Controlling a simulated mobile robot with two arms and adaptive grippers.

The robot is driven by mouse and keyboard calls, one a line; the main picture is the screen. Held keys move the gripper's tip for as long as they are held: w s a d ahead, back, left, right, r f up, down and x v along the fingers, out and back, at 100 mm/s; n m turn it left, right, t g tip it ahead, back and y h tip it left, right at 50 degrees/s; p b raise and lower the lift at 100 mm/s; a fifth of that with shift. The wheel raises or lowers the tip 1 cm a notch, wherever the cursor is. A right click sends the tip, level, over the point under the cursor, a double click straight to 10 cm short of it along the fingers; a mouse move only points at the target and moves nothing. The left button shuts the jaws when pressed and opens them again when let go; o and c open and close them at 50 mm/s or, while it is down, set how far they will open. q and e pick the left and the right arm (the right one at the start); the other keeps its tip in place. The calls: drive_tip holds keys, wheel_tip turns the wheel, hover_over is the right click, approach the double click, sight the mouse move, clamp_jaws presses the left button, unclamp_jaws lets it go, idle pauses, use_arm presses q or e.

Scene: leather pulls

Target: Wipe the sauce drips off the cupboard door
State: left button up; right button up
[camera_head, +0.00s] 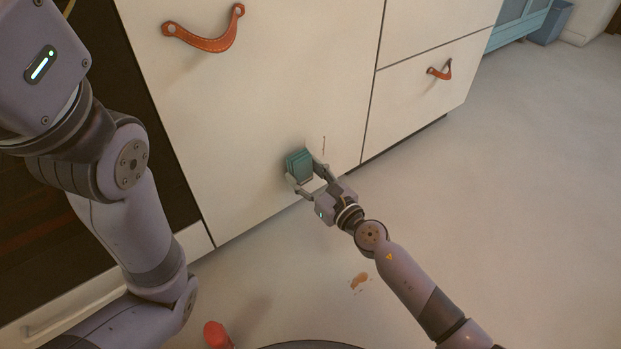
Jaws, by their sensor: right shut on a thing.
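The cream cupboard door (270,90) fills the middle of the view and has an orange leather pull (207,38) near its top. My right gripper (306,179) is shut on a teal folded cloth or sponge (299,164), held at the lower part of the door and seemingly against it. A thin dark drip mark (324,145) shows on the door just right of the teal pad. Any sauce behind the pad and gripper is hidden. My left arm comes in at the left, but its gripper is out of view.
An orange-brown spill (359,281) lies on the pale floor. A red object (216,335) lies at the bottom edge. Drawers with a leather pull (439,70) are to the right. A blue bin (551,22) stands far back. The right floor is clear.

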drive_tip(key=shift+x, duration=1)
idle(0.5)
